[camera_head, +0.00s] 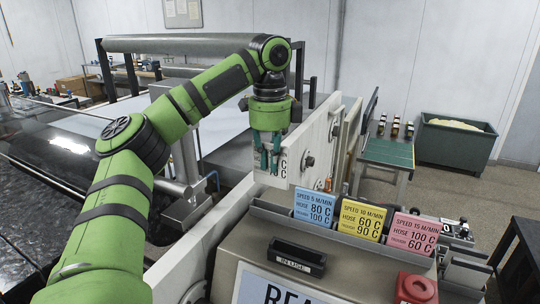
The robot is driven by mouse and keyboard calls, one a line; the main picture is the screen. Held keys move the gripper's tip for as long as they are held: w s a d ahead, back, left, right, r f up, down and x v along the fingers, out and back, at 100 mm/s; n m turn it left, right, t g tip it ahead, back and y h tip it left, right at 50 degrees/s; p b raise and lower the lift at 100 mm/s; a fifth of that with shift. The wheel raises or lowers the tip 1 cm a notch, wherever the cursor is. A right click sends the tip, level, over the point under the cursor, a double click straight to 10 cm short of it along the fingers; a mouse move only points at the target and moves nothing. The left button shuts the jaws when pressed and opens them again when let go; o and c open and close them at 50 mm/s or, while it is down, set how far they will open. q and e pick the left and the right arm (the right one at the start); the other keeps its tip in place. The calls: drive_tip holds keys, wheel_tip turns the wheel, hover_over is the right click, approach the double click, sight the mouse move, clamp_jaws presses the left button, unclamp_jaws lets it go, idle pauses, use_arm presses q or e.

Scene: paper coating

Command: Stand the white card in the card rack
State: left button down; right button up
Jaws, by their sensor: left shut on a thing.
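My left gripper (269,165) points down, shut on the white card (283,168). The card hangs upright, mostly hidden behind the fingers, with the ends of its printed lines showing at their right. It is above the left end of the grey card rack (265,208). A blue card (315,207), a yellow card (361,219) and a pink card (409,233) stand side by side in the rack, to the right of my gripper. I cannot tell whether the white card touches the rack. My right gripper is not in view.
A small black holder with a label (297,257) sits in front of the rack on the console. A red button (415,289) is at its right. A white machine plate (318,138) stands close behind the gripper. A green bin (455,143) is far right.

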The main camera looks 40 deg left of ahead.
sight(270, 176)
use_arm(q)
wheel_tip(270, 176, down, 2)
drive_tip(key=shift+f+b, duration=0.1)
drive_tip(key=shift+b, duration=0.3)
wheel_tip(270, 176, down, 2)
drive_tip(key=shift+f+b, duration=0.1)
drive_tip(key=shift+b, duration=0.35)
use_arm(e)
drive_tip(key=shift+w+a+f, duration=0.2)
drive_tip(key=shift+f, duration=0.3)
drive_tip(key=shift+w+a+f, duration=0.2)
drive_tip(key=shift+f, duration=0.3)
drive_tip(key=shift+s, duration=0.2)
use_arm(q)
drive_tip(key=shift+p, duration=0.35)
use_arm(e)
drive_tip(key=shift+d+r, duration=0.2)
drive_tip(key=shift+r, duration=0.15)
use_arm(q)
drive_tip(key=shift+p, duration=0.8)
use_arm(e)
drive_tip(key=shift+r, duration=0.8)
use_arm(q)
drive_tip(key=shift+f+b, duration=0.7)
drive_tip(key=shift+f, duration=1.55)
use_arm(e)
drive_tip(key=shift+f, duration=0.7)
